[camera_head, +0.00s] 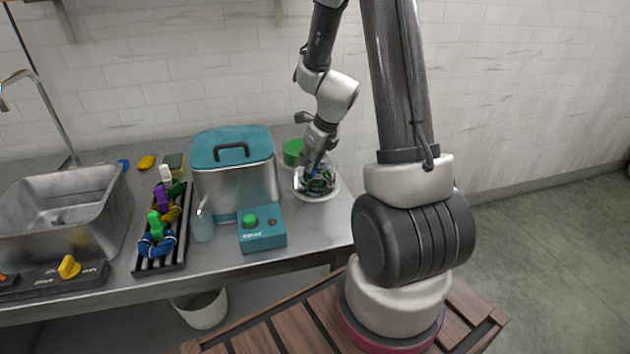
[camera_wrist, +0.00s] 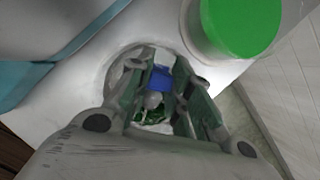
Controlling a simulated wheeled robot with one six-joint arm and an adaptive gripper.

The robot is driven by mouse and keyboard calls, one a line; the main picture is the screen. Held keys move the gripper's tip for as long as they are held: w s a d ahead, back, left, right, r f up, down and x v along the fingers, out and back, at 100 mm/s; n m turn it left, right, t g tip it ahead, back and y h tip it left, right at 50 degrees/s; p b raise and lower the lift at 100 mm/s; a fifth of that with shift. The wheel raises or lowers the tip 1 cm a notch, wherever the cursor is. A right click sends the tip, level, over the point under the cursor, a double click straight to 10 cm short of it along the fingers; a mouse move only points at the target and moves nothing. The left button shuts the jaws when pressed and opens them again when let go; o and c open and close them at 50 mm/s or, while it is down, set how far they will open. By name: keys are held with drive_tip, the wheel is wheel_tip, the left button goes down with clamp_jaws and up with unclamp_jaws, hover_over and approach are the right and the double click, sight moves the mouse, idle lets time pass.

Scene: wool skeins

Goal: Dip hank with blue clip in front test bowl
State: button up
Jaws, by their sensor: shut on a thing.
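My gripper (camera_head: 313,163) points down over a clear glass bowl (camera_head: 301,183) on the right end of the steel counter. It is shut on a blue clip (camera_wrist: 161,78), which shows between the fingers in the wrist view. A dark green hank (camera_head: 321,184) hangs below the clip and sits inside the bowl. The bowl stands on a round white base (camera_head: 318,198). Much of the hank is hidden by the fingers in the wrist view.
A teal-lidded steel vat (camera_head: 233,180) stands left of the bowl, with a teal control box (camera_head: 262,230) before it. A green round container (camera_head: 292,151) stands close behind the bowl. A black rack (camera_head: 141,265) of clipped hanks and a sink (camera_head: 70,215) are further left.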

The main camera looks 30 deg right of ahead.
drive_tip(key=shift+s+a+f, duration=0.15)
drive_tip(key=shift+a+f, duration=0.1)
drive_tip(key=shift+a, duration=0.15)
drive_tip(key=shift+d, duration=0.1)
drive_tip(key=shift+w+d+r, duration=0.2)
drive_tip(key=shift+d+r, duration=0.2)
drive_tip(key=shift+d, duration=0.2)
drive_tip(key=shift+r, duration=4.25)
drive_tip(key=shift+r, duration=1.45)
